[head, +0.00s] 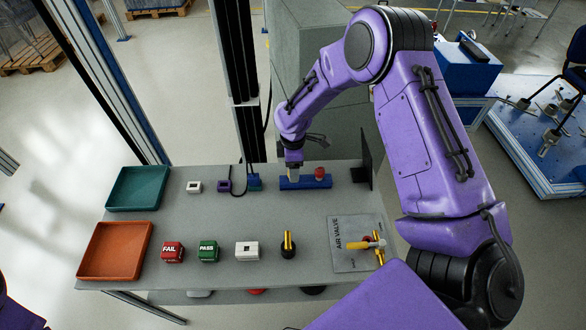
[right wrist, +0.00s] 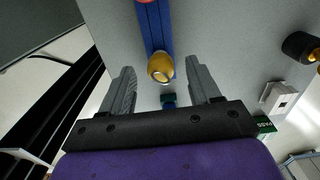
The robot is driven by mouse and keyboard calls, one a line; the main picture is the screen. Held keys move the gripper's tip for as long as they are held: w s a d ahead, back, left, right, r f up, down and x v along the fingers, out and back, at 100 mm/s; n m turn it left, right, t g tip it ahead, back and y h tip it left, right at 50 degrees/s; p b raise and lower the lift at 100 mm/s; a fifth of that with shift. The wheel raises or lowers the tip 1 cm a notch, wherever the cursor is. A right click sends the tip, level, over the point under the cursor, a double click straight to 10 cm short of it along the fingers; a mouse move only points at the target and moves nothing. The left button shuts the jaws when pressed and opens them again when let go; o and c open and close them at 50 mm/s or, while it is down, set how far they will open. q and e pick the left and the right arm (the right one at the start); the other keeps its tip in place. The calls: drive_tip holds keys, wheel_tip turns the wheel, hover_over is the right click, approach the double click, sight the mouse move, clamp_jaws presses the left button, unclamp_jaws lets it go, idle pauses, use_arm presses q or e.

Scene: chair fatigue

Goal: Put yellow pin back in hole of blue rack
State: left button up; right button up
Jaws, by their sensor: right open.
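The blue rack (head: 318,183) lies near the back edge of the grey table, with a red knob (head: 319,173) standing on it. My right gripper (head: 293,171) points down over the rack's left end. In the right wrist view, the yellow pin (right wrist: 160,67), with a pale top, stands at one end of the blue rack (right wrist: 153,22). My right gripper's fingers (right wrist: 160,72) are open on either side of it, with gaps showing. The pin's lower end and the hole are hidden. My left gripper is out of view.
A black holder with a yellow piece (head: 288,243) stands in front. FAIL (head: 172,251) and PASS (head: 208,250) blocks, a white block (head: 247,250), teal tray (head: 137,188) and orange tray (head: 115,250) are leftward. The air valve panel (head: 345,258) is front right; a dark upright plate (head: 366,160) is behind.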

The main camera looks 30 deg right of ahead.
wheel_tip(320, 180, up, 9)
drive_tip(key=b, duration=0.1)
drive_tip(key=shift+r+b, duration=0.2)
drive_tip(key=shift+b, duration=0.1)
